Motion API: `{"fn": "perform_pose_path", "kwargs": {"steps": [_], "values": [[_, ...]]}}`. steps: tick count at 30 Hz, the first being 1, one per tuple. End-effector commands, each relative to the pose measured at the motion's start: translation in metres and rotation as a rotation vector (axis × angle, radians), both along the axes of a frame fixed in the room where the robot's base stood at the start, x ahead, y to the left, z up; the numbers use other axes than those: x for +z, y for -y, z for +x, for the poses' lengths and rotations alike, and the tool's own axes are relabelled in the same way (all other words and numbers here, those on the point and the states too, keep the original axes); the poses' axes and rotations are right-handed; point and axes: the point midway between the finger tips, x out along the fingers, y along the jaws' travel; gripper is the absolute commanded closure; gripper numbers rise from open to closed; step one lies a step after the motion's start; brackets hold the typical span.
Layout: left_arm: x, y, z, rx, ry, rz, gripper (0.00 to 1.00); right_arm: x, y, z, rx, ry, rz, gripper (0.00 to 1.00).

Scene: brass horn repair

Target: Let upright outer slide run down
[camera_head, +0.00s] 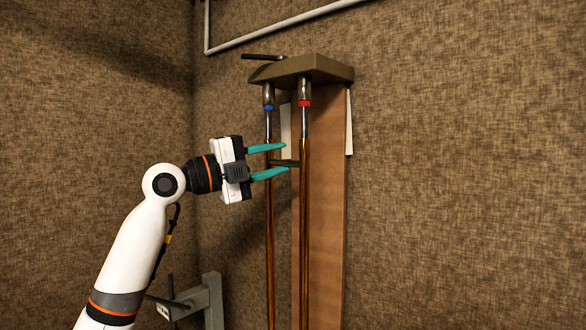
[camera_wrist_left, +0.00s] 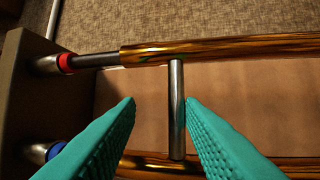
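The outer slide (camera_head: 304,215) hangs upright as two long brass tubes joined by a dark crossbar (camera_head: 283,162). Silver inner tubes with a blue band (camera_head: 268,107) and a red band (camera_head: 305,103) show above it, under an olive holder block (camera_head: 312,68). My left gripper (camera_head: 285,158) is open, with teal fingers above and below the crossbar. In the left wrist view the crossbar (camera_wrist_left: 177,110) lies between the fingertips (camera_wrist_left: 160,102), close to the right finger, with a clear gap to the left one. The slide's lower end is out of view. My right gripper is not in view.
A brown backboard (camera_head: 325,220) stands right behind the tubes, with pale strips at its sides. A dark rod (camera_head: 262,57) sticks out left of the holder block. A grey bracket (camera_head: 207,300) stands at lower left. Free room lies to the right.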

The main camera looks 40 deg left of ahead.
Motion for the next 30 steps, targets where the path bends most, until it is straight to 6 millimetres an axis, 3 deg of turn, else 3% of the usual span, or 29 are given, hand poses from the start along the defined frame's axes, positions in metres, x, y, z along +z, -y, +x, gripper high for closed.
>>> {"fn": "perform_pose_path", "kwargs": {"steps": [1, 3, 11, 30], "values": [[-0.008, -0.006, -0.012, 0.005, 0.005, 0.002, 0.67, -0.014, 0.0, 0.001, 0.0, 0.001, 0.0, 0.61], [-0.01, -0.013, -0.024, 0.004, 0.003, 0.001, 0.67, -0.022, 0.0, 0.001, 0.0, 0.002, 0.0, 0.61], [-0.013, -0.029, -0.055, 0.002, 0.0, 0.0, 0.67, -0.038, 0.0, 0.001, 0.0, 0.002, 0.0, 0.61], [-0.012, -0.031, -0.059, 0.0, 0.0, 0.0, 0.67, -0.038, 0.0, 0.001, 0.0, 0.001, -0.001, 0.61]]}}
